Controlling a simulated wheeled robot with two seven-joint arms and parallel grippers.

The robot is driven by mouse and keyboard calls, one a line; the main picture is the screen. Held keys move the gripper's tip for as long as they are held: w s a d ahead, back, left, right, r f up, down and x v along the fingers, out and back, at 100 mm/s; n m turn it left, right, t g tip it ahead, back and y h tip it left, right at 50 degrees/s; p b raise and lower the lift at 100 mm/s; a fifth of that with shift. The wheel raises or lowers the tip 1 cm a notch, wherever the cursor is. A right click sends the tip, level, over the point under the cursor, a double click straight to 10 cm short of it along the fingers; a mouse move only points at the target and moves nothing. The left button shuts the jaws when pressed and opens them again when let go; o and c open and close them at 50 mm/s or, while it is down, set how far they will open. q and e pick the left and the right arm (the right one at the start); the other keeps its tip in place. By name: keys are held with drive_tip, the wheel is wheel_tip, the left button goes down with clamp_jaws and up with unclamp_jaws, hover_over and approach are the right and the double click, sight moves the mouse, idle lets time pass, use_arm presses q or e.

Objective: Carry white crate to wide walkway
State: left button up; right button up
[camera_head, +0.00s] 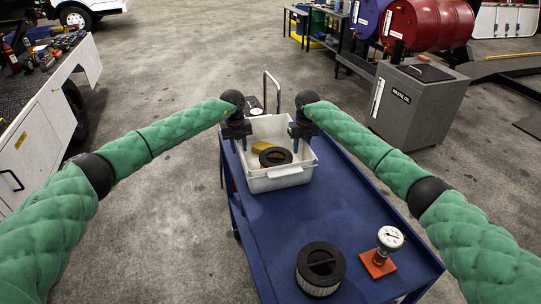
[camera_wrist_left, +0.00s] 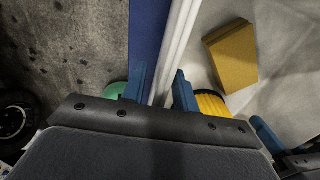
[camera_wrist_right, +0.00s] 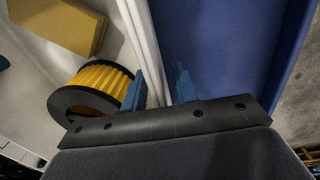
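The white crate (camera_head: 278,182) is at the far end of the blue cart top; I cannot tell whether it rests there or is slightly raised. It holds a yellow box (camera_wrist_left: 232,55) and a yellow pleated filter with a black rim (camera_wrist_right: 92,88). My left gripper (camera_head: 237,136) has its fingers on both sides of the crate's left rim, and they look closed on it in the left wrist view (camera_wrist_left: 161,82). My right gripper (camera_head: 303,133) looks closed in the same way on the right rim, in the right wrist view (camera_wrist_right: 161,85). No marked walkway is identifiable.
A grey waste oil bin (camera_head: 417,105) stands right; red (camera_head: 428,22) and blue drums are behind. A white truck body (camera_head: 45,125) is left. Concrete floor (camera_head: 165,215) is open left of the cart.

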use_arm(q)
drive_tip(key=shift+f, duration=0.15)
use_arm(e)
drive_tip(key=shift+f, duration=0.15)
use_arm(q)
drive_tip(key=shift+c, duration=0.4)
use_arm(e)
drive_tip(key=shift+c, duration=0.4)
use_arm(q)
clamp_jaws()
use_arm(e)
clamp_jaws()
